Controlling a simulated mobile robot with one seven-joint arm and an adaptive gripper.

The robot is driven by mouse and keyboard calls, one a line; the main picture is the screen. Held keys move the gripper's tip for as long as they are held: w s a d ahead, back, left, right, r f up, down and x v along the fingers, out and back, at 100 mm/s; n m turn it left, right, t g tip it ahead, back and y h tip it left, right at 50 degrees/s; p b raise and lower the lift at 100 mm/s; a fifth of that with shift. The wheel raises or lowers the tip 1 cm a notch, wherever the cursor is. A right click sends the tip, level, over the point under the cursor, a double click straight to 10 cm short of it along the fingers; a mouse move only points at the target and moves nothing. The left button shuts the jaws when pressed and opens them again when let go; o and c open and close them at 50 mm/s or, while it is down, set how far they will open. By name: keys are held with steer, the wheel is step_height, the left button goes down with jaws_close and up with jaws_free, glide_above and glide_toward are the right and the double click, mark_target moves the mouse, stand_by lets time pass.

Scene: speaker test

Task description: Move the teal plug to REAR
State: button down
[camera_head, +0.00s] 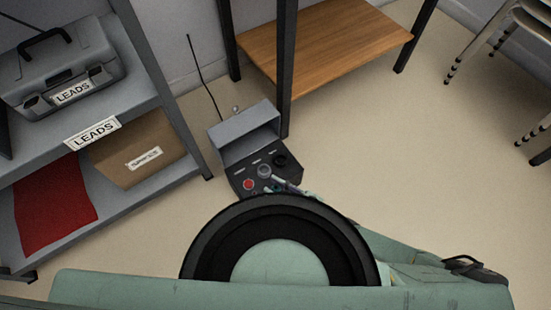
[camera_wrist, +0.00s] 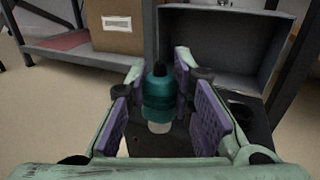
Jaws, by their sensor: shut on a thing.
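The teal plug (camera_wrist: 159,92) has a dark top and a pale lower end. It stands between the purple pads of my gripper (camera_wrist: 160,74), which is shut on it. A grey box (camera_head: 246,133) with a dark sloping front panel (camera_head: 240,180) stands on the floor in the head view. The panel carries a red round part (camera_head: 248,184), a grey ring (camera_head: 264,171) and a black round part (camera_head: 281,160). Its small labels are too small to read, so I cannot tell which is REAR. My arm hides much of the gripper in the head view.
A grey shelf (camera_head: 160,172) at the left holds a grey toolbox (camera_head: 60,65), a cardboard box (camera_head: 140,150) and a red sheet (camera_head: 55,205). A wooden-shelved table (camera_head: 325,45) stands behind the box, its dark leg close by. Chairs (camera_head: 520,30) stand far right. The floor between is clear.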

steer(key=w+b, duration=0.1)
steer(key=w, duration=0.3)
steer(key=w+f+b, duration=0.1)
steer(key=w+b, duration=0.1)
steer(key=w, duration=0.3)
steer(key=w+d+b, duration=0.1)
steer(key=w, duration=0.4)
steer(key=shift+d+f, duration=0.1)
steer(key=shift+f, duration=0.15)
steer(key=shift+w+f+b, duration=0.15)
steer(key=shift+f+b, duration=0.35)
steer(key=shift+f, duration=0.35)
steer(key=shift+w+f+b, duration=0.1)
steer(key=shift+f+b, duration=0.4)
steer(key=shift+f, duration=0.35)
steer(key=shift+f, duration=0.1)
steer(key=shift+f+b, duration=0.3)
steer(key=c, duration=1.4)
jaws_free()
steer(key=shift+r, duration=0.1)
